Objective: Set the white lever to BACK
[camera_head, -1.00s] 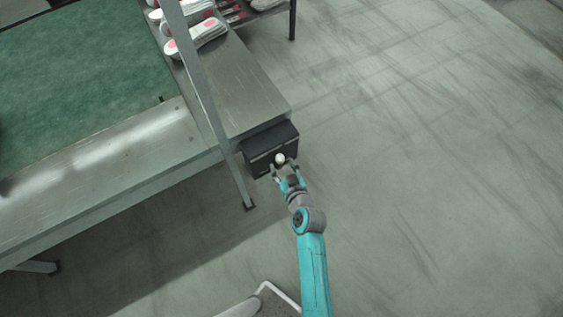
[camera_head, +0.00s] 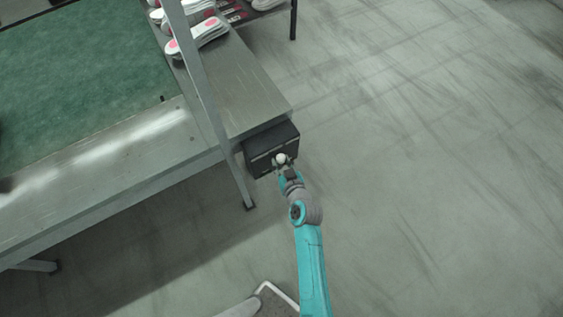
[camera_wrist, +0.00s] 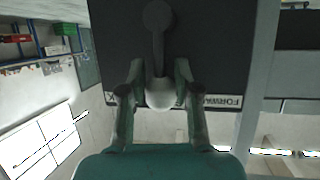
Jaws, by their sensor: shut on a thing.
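The white lever knob (camera_head: 280,158) is at the front of a dark control box (camera_head: 262,140) fixed at the end of the metal table. In the wrist view the lever's dark arm (camera_wrist: 157,40) runs from a round pivot down to the white knob (camera_wrist: 161,94). My gripper (camera_head: 284,166) reaches the box from below. In the wrist view my gripper (camera_wrist: 160,96) has its two fingers on either side of the knob, shut on it. A label reading FORWARD (camera_wrist: 222,101), upside down and partly hidden, is on the box to the right of the knob; the label on the left is mostly hidden.
The metal table (camera_head: 240,95) with a green belt (camera_head: 85,75) stands at the left. A slanted metal post (camera_head: 215,110) passes close to the box. White and pink shoe parts (camera_head: 197,38) lie at the back. The floor (camera_head: 430,150) at right is clear.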

